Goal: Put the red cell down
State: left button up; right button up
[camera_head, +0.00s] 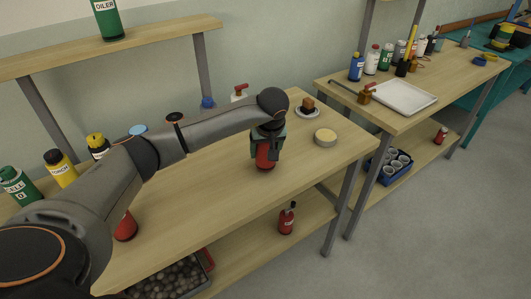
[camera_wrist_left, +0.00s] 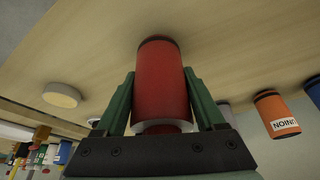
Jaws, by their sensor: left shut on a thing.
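The red cell (camera_head: 265,157) is a red cylinder. In the head view it is under my left gripper (camera_head: 267,143), at the right part of the near wooden bench (camera_head: 205,183). In the left wrist view the red cell (camera_wrist_left: 162,85) stands between the two green fingers of my left gripper (camera_wrist_left: 160,105), which is shut on it. Its dark far end is close to the wooden top; I cannot tell whether it touches. My right gripper is not in view.
A round cream disc (camera_head: 325,137) lies right of the cell, with a brown block on a saucer (camera_head: 308,107) behind it. Bottles, including a yellow one (camera_head: 60,168), stand at the left. A red bottle (camera_head: 287,218) is on the lower shelf. Bare wood lies in front of the cell.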

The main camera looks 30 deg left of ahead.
pick_arm(q)
jog(key=shift+f, duration=0.7)
jog(key=shift+f, duration=0.1)
